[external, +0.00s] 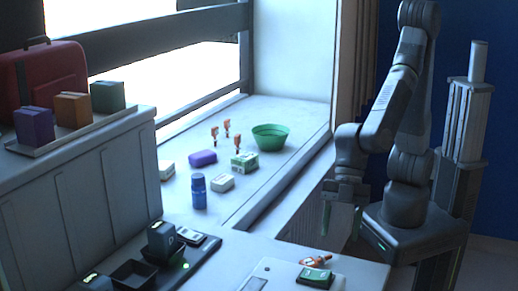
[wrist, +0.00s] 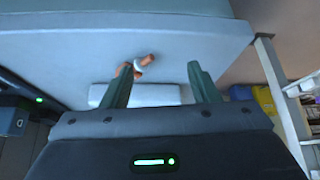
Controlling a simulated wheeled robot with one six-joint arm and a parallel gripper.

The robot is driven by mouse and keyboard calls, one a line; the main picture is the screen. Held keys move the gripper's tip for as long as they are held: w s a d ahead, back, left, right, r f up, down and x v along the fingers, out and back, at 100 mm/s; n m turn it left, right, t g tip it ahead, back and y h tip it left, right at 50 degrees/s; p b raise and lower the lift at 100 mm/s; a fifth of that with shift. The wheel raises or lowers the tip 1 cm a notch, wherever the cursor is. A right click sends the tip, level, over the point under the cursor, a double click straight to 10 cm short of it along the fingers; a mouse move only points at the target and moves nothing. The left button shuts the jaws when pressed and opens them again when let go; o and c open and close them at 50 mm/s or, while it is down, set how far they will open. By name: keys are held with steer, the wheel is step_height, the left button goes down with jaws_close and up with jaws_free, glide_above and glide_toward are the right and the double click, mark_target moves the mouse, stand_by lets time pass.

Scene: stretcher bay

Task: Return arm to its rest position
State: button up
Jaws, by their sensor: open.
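My arm rises from the dark base at the right of the external view and bends down at the wrist. My gripper (external: 340,221) hangs with its fingers pointing down, just beyond the right end of the near white surface. In the wrist view my gripper (wrist: 158,85) has its two green fingers spread apart with nothing between the tips. An orange item with a white band (wrist: 138,66) lies on the pale surface beyond the fingers, apart from them. It also shows in the external view (external: 316,261).
A grey column (external: 465,120) stands right of my arm.

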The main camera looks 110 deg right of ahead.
steer(key=v, duration=0.9)
steer(key=b+x, duration=0.1)
steer(key=x, duration=1.2)
steer(key=shift+s+d, duration=0.15)
steer(key=shift+d, duration=0.05)
step_height(320, 180, up, 11)
steer(key=p, duration=0.2)
steer(key=w+d+f+m+t+h+p, duration=0.15)
steer(key=w+d+f+m, duration=0.3)
steer(key=d, duration=0.45)
steer(key=w+d+f+m+h+p, duration=0.1)
steer(key=w+d+f+m+h, duration=0.15)
steer(key=w+d, duration=0.45)
steer(key=w+d+f+m+t+h+p, duration=0.1)
steer(key=w+d+f+m, duration=0.25)
steer(key=d, duration=0.75)
steer(key=w+a+r, duration=0.1)
steer(key=w, duration=0.1)
steer(key=w+a+r, duration=0.1)
steer(key=w, duration=0.2)
steer(key=w+a+r, duration=0.1)
steer(key=w, duration=0.1)
steer(key=shift+w+a, duration=0.25)
steer(key=shift+a, duration=0.05)
steer(key=shift+o, duration=0.4)
steer(key=shift+a, duration=0.1)
